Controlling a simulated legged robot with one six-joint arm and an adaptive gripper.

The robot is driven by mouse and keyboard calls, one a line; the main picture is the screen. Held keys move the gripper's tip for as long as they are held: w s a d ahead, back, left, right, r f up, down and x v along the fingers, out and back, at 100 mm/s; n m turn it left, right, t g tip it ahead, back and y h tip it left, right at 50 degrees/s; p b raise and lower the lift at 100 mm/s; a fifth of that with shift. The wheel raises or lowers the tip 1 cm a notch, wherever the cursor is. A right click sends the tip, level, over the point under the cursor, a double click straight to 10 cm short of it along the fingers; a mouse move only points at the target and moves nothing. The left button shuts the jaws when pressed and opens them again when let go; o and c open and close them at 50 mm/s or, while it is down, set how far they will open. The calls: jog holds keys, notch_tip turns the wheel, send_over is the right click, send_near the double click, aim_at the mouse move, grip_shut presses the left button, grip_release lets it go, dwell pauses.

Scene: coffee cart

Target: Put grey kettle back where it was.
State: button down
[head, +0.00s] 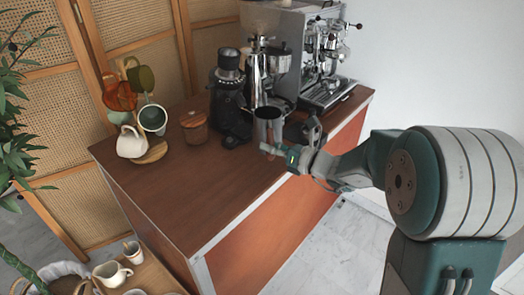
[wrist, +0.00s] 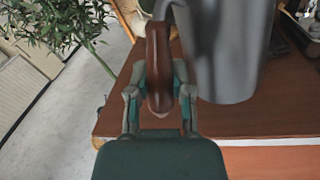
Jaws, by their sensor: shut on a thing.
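The grey kettle (head: 268,126) is upright at the right part of the wooden counter, in front of the grinders. In the wrist view its grey metal body (wrist: 228,50) fills the top right, and its brown wooden handle (wrist: 159,70) runs down between my fingers. My gripper (head: 280,155) reaches in from the right and is shut on the handle; it also shows in the wrist view (wrist: 160,95). I cannot tell whether the kettle's base touches the counter. The top of the kettle is cut off in the wrist view.
The wooden counter (head: 180,195) is clear at its front left. A black grinder (head: 229,100), a silver grinder (head: 257,75) and an espresso machine (head: 325,60) stand behind the kettle. A wooden jar (head: 194,127) and a mug tree (head: 150,150) stand left. A lower shelf (head: 150,275) holds cups.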

jog(key=w+f, duration=0.1)
jog(key=w, duration=0.1)
jog(key=w+a+f, duration=0.1)
jog(key=w, duration=0.2)
jog(key=w+f, duration=0.2)
jog(key=w, duration=0.1)
jog(key=shift+w+a, duration=0.1)
jog(key=shift+a, duration=0.2)
jog(key=shift+w+f, duration=0.8)
jog(key=shift+f, duration=0.65)
jog(key=shift+w+f, duration=0.8)
jog(key=shift+f, duration=0.7)
jog(key=shift+w+f, duration=0.8)
jog(key=shift+f, duration=0.65)
jog(key=c, duration=0.5)
grip_release()
jog(key=shift+d, duration=0.15)
jog(key=shift+c, duration=0.2)
